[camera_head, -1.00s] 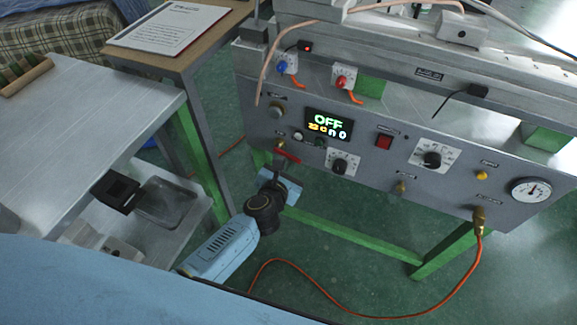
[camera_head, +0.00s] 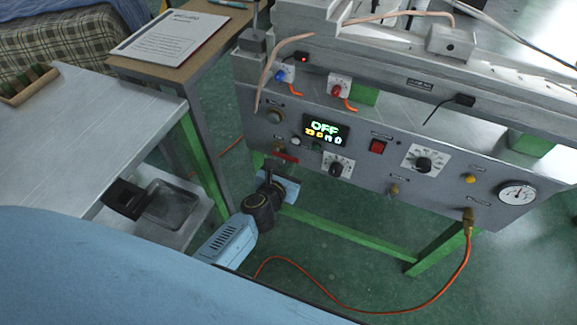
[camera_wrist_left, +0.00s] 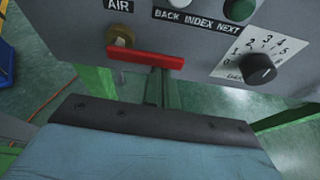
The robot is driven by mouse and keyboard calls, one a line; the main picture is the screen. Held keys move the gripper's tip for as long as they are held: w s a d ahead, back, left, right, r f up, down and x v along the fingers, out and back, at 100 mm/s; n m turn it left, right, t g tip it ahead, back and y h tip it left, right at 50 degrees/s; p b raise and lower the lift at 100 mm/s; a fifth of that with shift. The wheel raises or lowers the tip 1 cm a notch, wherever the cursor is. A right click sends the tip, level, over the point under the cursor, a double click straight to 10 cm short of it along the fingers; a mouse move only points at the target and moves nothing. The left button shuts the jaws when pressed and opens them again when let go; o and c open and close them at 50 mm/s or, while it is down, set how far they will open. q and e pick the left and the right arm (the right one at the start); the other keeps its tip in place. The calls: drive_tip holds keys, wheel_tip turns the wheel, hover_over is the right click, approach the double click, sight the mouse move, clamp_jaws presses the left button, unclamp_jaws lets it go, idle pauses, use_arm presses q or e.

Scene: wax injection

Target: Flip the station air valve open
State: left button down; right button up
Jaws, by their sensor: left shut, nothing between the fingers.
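The air valve has a red lever (camera_head: 286,158) low on the left part of the grey control panel. In the left wrist view the red lever (camera_wrist_left: 146,60) lies roughly level, pointing right from a brass fitting (camera_wrist_left: 122,35) under the "AIR" label. My left gripper (camera_head: 268,173) is just below the lever in the head view. Its narrow fingers (camera_wrist_left: 166,82) are shut and empty, with the tips close under the right part of the lever. I cannot tell whether they touch it. My right gripper is not in view.
An orange hose (camera_head: 464,250) hangs from a brass fitting. A metal shelf cart (camera_head: 90,140) stands left. Green legs run below.

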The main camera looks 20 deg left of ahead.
use_arm(q)
drive_tip(key=shift+r, duration=0.1)
drive_tip(key=shift+r+p, duration=0.4)
drive_tip(key=shift+p, duration=0.15)
drive_tip(key=shift+w+r+p, duration=0.25)
drive_tip(key=shift+r+p, duration=0.15)
drive_tip(key=shift+r, duration=0.1)
wheel_tip(320, 180, down, 5)
drive_tip(key=b, duration=0.4)
drive_tip(key=f+p+v, duration=0.1)
drive_tip(key=p+v, duration=0.2)
drive_tip(key=v, duration=0.7)
drive_tip(key=shift+s+a+r, duration=0.15)
drive_tip(key=shift+s, duration=0.3)
